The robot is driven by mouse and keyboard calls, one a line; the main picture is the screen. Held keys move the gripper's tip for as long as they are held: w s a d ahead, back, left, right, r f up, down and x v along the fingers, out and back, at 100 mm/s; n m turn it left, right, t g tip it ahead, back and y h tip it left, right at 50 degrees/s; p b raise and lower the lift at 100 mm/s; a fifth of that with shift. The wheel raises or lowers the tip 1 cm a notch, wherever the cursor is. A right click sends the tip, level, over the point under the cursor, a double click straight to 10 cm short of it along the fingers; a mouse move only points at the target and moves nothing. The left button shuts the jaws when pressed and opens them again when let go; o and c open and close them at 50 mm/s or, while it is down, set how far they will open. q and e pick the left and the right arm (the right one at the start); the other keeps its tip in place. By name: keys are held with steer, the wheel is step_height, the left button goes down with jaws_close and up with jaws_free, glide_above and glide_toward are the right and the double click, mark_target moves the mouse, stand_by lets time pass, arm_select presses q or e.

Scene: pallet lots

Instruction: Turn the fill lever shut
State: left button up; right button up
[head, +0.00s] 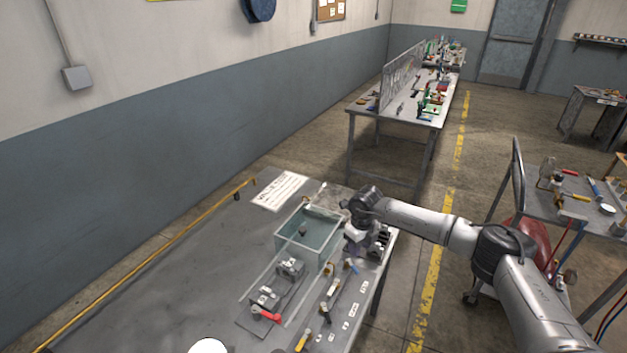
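A clear glass-sided tank (291,247) stands on the grey workbench (165,285), with a small dark fitting (303,229) inside it. A valve with a red lever (266,314) sits on a dark plate in front of the tank, beside grey blocks (290,268). A small pale-tipped part (319,191) rises at the tank's far edge. I cannot tell for sure which of these is the fill lever. My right gripper (352,238) is by the tank's right side, small and partly hidden by its wrist; its fingers do not show clearly. My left gripper is out of view.
A printed sheet (278,190) lies behind the tank. Tools and small labels (331,310) lie along the bench's right side. A yellow rail (150,260) runs along the bench's left edge. A cart (575,205) stands right; another bench (400,115) stands behind.

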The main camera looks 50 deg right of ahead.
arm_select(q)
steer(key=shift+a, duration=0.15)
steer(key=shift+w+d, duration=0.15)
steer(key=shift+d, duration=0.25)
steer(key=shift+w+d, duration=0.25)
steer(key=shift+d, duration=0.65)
arm_select(e)
steer(key=w+a+r+m+t+y, duration=0.1)
steer(key=w+a+r+t+y, duration=0.1)
steer(key=w+r+t, duration=0.5)
steer(key=w+a+r+m+t+y, duration=0.1)
steer(key=w+a+r+t+y, duration=0.1)
steer(key=w+r+t, duration=0.5)
step_height(320, 180, up, 5)
steer(key=shift+w+a+r+t+y, duration=0.1)
steer(key=shift+w+a+t+y, duration=0.2)
steer(key=shift+t, duration=0.3)
